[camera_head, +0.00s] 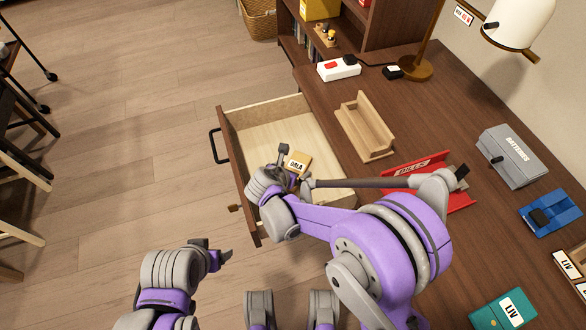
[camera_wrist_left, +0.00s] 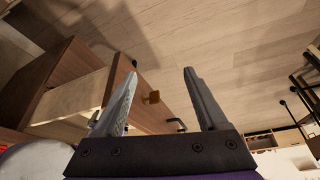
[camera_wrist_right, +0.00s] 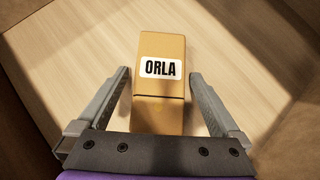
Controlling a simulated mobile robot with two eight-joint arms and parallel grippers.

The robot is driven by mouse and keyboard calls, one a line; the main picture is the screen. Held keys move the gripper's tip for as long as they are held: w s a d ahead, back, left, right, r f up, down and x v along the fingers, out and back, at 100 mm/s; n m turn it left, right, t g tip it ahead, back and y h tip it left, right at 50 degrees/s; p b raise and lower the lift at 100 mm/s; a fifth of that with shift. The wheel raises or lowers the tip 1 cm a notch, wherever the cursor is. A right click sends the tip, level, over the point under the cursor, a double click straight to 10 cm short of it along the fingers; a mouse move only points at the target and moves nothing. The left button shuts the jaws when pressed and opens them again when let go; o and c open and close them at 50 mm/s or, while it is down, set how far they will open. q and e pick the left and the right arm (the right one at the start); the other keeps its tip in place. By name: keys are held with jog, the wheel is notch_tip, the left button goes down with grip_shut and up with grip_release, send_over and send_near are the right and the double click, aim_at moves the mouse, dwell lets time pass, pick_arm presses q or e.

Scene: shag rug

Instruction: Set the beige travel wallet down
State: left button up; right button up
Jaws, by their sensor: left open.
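The beige travel wallet (camera_head: 299,160) is a tan, box-like item with a white ORLA label, inside the open drawer (camera_head: 264,112). In the right wrist view the wallet (camera_wrist_right: 160,103) lies between the fingers of my right gripper (camera_wrist_right: 158,90), over the pale drawer floor. A gap shows on each side of it, so the fingers are open around it. In the head view my right gripper (camera_head: 293,170) reaches down into the drawer and partly hides the wallet. My left gripper (camera_wrist_left: 160,85) is open and empty, outside the drawer near its front.
The desk holds a wooden tray (camera_head: 362,128), a red BILLS tray (camera_head: 458,197), a grey BATTERIES box (camera_head: 512,158), a blue holder (camera_head: 552,214), a teal box (camera_head: 503,311) and a lamp (camera_head: 416,67). The drawer's far half is empty. Open floor (camera_head: 130,130) lies left.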

jog(key=shift+r, duration=0.1)
jog(key=shift+s+a+r, duration=0.1)
jog(key=shift+s+r, duration=0.05)
jog(key=shift+r, duration=0.15)
jog(key=p+v, duration=0.2)
jog(key=v, duration=0.9)
jog(key=shift+s+p, duration=0.2)
jog(key=shift+p, duration=0.2)
jog(key=shift+a+r, duration=0.1)
